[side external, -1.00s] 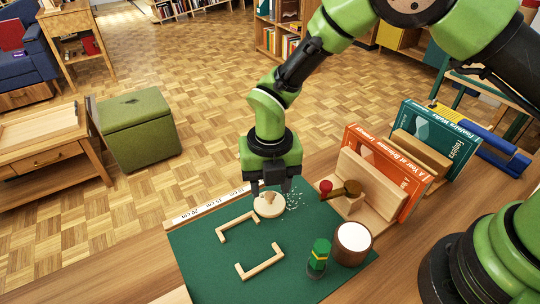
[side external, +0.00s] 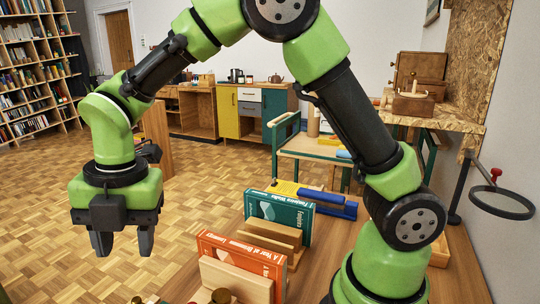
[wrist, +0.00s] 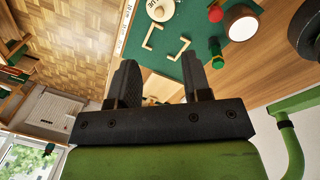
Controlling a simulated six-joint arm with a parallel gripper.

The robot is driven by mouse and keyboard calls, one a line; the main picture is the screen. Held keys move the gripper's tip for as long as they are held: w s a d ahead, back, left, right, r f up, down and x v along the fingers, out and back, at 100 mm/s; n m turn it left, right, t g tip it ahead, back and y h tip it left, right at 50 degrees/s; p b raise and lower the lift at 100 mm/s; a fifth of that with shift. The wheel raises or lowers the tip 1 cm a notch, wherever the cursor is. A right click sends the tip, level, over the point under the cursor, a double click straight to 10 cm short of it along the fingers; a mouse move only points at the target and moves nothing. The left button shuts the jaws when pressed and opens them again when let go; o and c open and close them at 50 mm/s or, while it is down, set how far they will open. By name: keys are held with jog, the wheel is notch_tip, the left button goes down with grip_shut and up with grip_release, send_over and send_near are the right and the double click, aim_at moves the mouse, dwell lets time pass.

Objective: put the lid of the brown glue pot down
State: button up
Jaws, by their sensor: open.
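A pale round lid (wrist: 160,10) with a knob lies on the green mat (wrist: 183,68) at the top of the wrist view, partly cut off by the frame edge. In the side view my gripper (side external: 124,243) hangs in the air, pointing down.
A red knob (wrist: 215,13) is near the pot. An orange book (side external: 243,262) and a teal book (side external: 280,222) stand in wooden holders on the bench. The space around my gripper is clear.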

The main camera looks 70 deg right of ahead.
jog(key=s+d+r+m+t+y, duration=0.1)
jog(key=s+d+r+m+t, duration=0.1)
jog(key=s+d+r+m, duration=0.65)
jog(key=s+d+r+m+t, duration=0.1)
jog(key=s+m, duration=0.3)
jog(key=m, duration=0.6)
jog(key=s+d+r+m+t, duration=0.1)
jog(key=s+d+m+t, duration=0.1)
jog(key=m, duration=0.9)
jog(key=s+t, duration=0.1)
jog(key=s, duration=0.1)
jog(key=shift+s+r, duration=0.3)
jog(key=shift+s, duration=0.1)
